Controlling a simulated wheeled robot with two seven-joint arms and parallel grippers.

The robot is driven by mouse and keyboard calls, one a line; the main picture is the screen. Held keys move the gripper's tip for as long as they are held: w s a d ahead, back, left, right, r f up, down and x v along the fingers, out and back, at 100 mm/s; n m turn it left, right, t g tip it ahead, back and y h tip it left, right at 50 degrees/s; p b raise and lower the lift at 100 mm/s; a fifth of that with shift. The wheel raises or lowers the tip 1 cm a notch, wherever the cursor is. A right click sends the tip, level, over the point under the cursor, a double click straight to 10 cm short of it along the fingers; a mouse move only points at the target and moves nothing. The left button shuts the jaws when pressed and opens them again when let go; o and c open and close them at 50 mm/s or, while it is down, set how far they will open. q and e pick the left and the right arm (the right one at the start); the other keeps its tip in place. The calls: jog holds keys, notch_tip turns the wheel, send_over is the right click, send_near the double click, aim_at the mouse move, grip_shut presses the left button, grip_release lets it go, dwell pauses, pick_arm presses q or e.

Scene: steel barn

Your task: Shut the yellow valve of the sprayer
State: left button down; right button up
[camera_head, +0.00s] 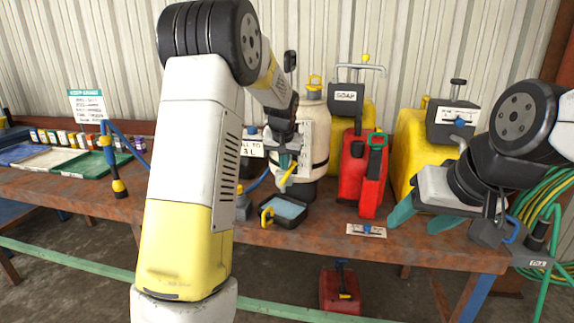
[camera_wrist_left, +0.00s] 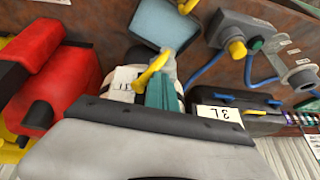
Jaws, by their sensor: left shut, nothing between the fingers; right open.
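The sprayer (camera_head: 316,140) is a cream tank with a yellow top handle, standing on the bench behind my left gripper. Its yellow valve (camera_head: 288,178) is a small lever low at its front; in the left wrist view the lever (camera_wrist_left: 152,71) slants just beside the fingertips. My left gripper (camera_head: 284,161) is shut with nothing between its teal fingers, which also show in the left wrist view (camera_wrist_left: 160,93). They are close to the lever; I cannot tell whether they touch it. My right gripper (camera_head: 425,213) is open and empty above the bench's right front.
A black tray (camera_head: 295,222) of blue liquid sits below the valve. A red can (camera_head: 370,175) and yellow containers (camera_head: 411,140) stand to the right. The front bench edge right of the tray has some free room.

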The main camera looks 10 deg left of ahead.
pick_arm(q)
jog(key=d+y, duration=0.2)
jog(key=shift+s+d+f+m+y, duration=0.1)
jog(key=shift+d+f+m+y, duration=0.2)
jog(key=shift+d+f+m, duration=0.1)
jog(key=d+f+m+t+y, duration=0.1)
jog(key=d+f+m+y, duration=0.1)
jog(key=d+f+y, duration=0.2)
jog(key=shift+f+y, duration=0.65)
jog(key=shift+y, duration=1.05)
jog(key=shift+s+d+f, duration=0.15)
jog(key=shift+f, duration=0.05)
